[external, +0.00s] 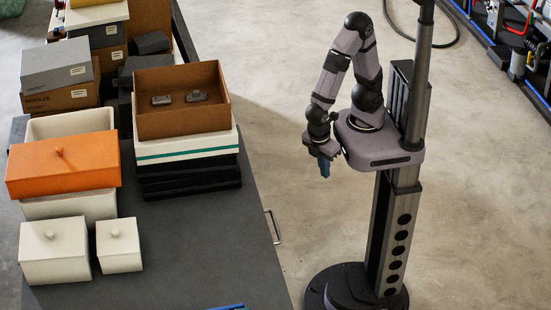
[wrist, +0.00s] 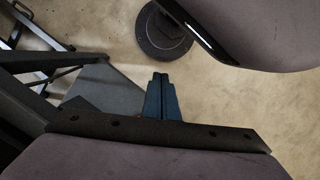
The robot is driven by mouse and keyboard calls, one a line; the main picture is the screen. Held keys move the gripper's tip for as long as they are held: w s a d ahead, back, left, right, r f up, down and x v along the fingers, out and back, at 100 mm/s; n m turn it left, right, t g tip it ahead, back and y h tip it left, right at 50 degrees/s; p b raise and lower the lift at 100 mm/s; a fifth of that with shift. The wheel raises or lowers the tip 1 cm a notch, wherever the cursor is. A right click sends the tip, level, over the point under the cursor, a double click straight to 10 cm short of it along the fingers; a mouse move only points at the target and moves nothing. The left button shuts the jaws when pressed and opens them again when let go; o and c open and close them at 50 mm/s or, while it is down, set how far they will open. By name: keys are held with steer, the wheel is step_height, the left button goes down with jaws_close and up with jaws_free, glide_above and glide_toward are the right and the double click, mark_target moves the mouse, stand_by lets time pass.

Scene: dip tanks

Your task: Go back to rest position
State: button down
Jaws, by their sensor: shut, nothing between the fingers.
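My gripper (external: 323,166) hangs beside my column in the external view, with my arm folded close to its mount. Its blue fingers point down and are shut with nothing between them. The shut fingers also show in the wrist view (wrist: 161,97), above bare floor. My gripper is to the right of the grey table (external: 205,245) and apart from it. It touches no object.
On the table are an orange lidded tank (external: 62,170), two white lidded tanks (external: 54,255) (external: 119,248) and a brown box (external: 180,118) holding two grey parts. Grey and brown boxes (external: 58,68) are stacked behind. Bare floor (external: 270,100) lies between table and arm.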

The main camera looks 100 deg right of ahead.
steer(key=w+d+r+m+t, duration=0.1)
steer(key=w+d+r+m, duration=0.1)
steer(key=d, duration=0.3)
steer(key=w+d+r+m+t+y, duration=0.1)
steer(key=w+d+r+m, duration=0.1)
steer(key=w+d+m, duration=0.1)
steer(key=shift+w+d+r+m, duration=0.2)
steer(key=shift+d+m, duration=0.5)
steer(key=shift+d, duration=0.4)
